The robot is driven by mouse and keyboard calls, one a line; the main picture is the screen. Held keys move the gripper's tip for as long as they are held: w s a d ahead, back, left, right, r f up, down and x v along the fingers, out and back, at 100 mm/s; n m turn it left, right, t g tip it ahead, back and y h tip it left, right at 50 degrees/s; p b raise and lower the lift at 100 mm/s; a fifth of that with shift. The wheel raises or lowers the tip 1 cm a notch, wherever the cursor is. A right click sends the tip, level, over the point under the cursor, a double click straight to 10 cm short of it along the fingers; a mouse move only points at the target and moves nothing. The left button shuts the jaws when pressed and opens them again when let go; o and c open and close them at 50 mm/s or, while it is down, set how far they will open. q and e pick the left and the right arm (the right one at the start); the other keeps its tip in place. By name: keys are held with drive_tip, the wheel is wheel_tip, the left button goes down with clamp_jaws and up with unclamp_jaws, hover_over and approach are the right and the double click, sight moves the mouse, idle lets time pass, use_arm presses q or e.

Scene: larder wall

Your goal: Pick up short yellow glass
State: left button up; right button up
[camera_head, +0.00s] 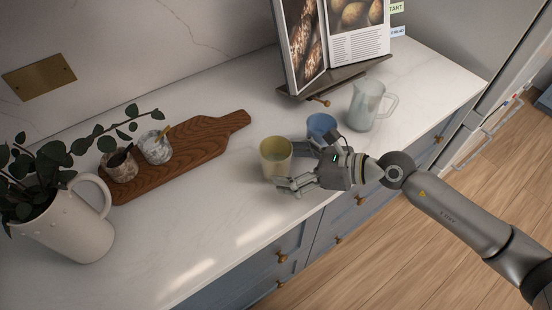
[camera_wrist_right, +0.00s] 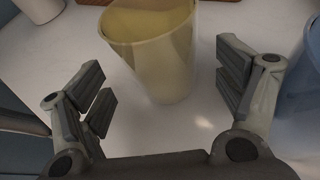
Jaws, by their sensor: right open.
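The short yellow glass (camera_head: 275,157) stands upright on the white counter in the head view. In the right wrist view the yellow glass (camera_wrist_right: 158,52) stands just ahead of the fingers, roughly centred between them. My right gripper (camera_head: 294,168) is open, with its fingers close to the near right side of the glass. In the wrist view the fingers of my right gripper (camera_wrist_right: 165,92) are spread wide and no contact with the glass shows. My left gripper is not in view.
A blue cup (camera_head: 321,126) stands close behind my right gripper, and a glass pitcher (camera_head: 367,106) is farther right. A wooden board (camera_head: 190,150) with two small cups lies to the left. A white jug (camera_head: 66,222) holds a plant. A book stand (camera_head: 335,78) is behind.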

drive_tip(key=x, duration=0.3)
drive_tip(key=shift+w+a+f+p, duration=0.1)
drive_tip(key=shift+w+a+p, duration=0.15)
drive_tip(key=shift+p, duration=0.1)
drive_tip(key=c, duration=1.4)
